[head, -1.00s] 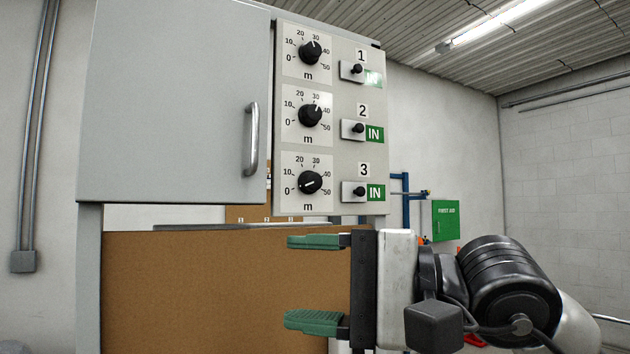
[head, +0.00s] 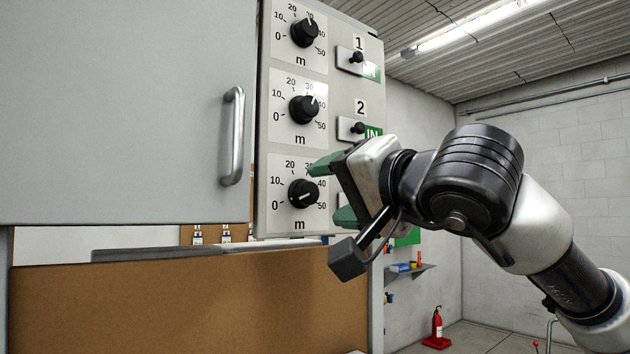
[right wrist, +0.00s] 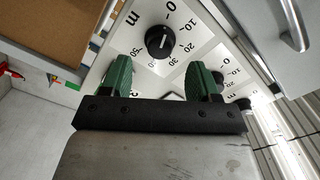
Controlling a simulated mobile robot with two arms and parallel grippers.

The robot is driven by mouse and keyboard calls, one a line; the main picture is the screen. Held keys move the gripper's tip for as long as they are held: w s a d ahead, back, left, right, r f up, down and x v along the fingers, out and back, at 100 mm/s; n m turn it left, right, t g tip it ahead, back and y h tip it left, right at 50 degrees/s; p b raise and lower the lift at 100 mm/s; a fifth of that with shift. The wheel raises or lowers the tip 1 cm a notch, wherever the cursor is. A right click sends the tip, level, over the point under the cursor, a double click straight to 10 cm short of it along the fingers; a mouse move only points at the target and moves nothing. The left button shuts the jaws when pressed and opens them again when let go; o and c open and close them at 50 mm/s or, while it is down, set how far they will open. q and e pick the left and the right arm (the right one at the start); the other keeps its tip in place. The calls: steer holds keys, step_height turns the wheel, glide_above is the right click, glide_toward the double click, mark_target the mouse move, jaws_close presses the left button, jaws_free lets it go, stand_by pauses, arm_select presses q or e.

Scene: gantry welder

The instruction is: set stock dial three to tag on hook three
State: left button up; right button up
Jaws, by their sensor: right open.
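Stock dial three (head: 303,193) is the lowest black knob on the grey panel, with a 0 to 50 scale in m. A pale mark crosses its face at a slight slant; which end points is unclear. It also shows in the right wrist view (right wrist: 159,42), between and beyond my fingers. My right gripper (head: 333,190) is open and empty, its green fingers just right of the dial and seemingly apart from it. Small tags (head: 226,234) hang on a board behind, below the cabinet. Their writing, including hook three's, is too small to read. My left gripper is out of view.
Dial two (head: 304,110) and dial one (head: 305,31) sit above, with toggle switches (head: 357,128) on their right. A cabinet door with a metal handle (head: 233,136) lies left. A brown panel (head: 170,305) stands below. Free air lies in front of the panel.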

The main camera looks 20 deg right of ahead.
mark_target(311, 195)
steer(key=p+x, duration=0.1)
steer(key=x, duration=0.3)
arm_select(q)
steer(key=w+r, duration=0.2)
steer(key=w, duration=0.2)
arm_select(e)
steer(key=shift+w, duration=0.25)
steer(key=shift+c, duration=0.4)
steer(key=shift+a, duration=0.1)
steer(key=c, duration=0.8)
steer(key=shift+f+m+b, duration=0.25)
steer(key=shift+m+b, duration=0.15)
steer(key=shift+b, duration=0.2)
steer(key=shift+c, duration=0.2)
steer(key=shift+m+b, duration=1.1)
steer(key=m+b, duration=0.2)
steer(key=m, duration=0.1)
arm_select(q)
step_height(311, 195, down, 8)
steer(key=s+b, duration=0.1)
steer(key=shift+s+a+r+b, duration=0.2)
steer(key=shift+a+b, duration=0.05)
steer(key=shift+b, duration=0.15)
arm_select(e)
steer(key=shift+r+m, duration=0.1)
steer(key=shift+m, duration=1.3)
